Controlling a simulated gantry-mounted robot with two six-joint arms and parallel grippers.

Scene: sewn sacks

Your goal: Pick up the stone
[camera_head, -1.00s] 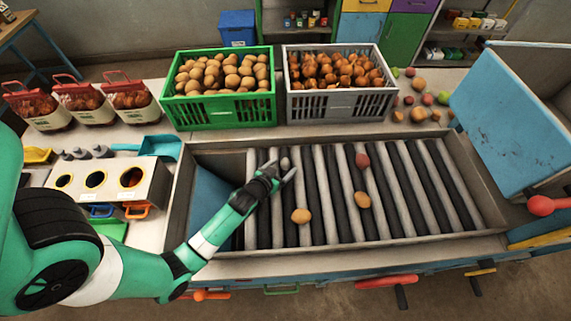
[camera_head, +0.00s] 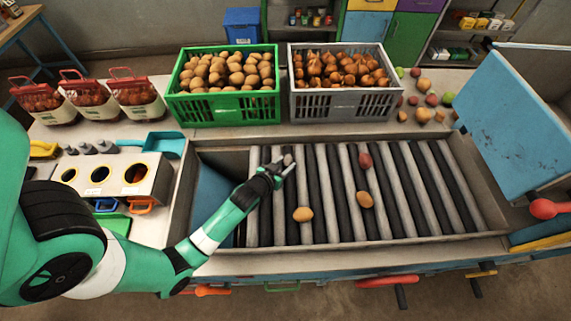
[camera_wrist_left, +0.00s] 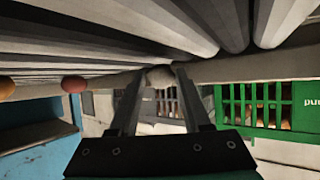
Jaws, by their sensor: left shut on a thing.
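A small grey stone (camera_head: 288,159) lies on the roller conveyor (camera_head: 345,222) near its left end. My left gripper (camera_head: 284,165) reaches in from the left with its fingertips at the stone. In the left wrist view the stone (camera_wrist_left: 160,76) sits between the two fingertips (camera_wrist_left: 158,76), and the jaws are shut on it. It is close to the rollers; whether it touches them I cannot tell. My right gripper is not in view.
On the rollers lie two tan potatoes (camera_head: 303,214) (camera_head: 365,199) and a reddish one (camera_head: 366,160). A green crate (camera_head: 222,108) and a grey crate (camera_head: 342,104) stand behind. A blue panel (camera_head: 512,120) rises at the right.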

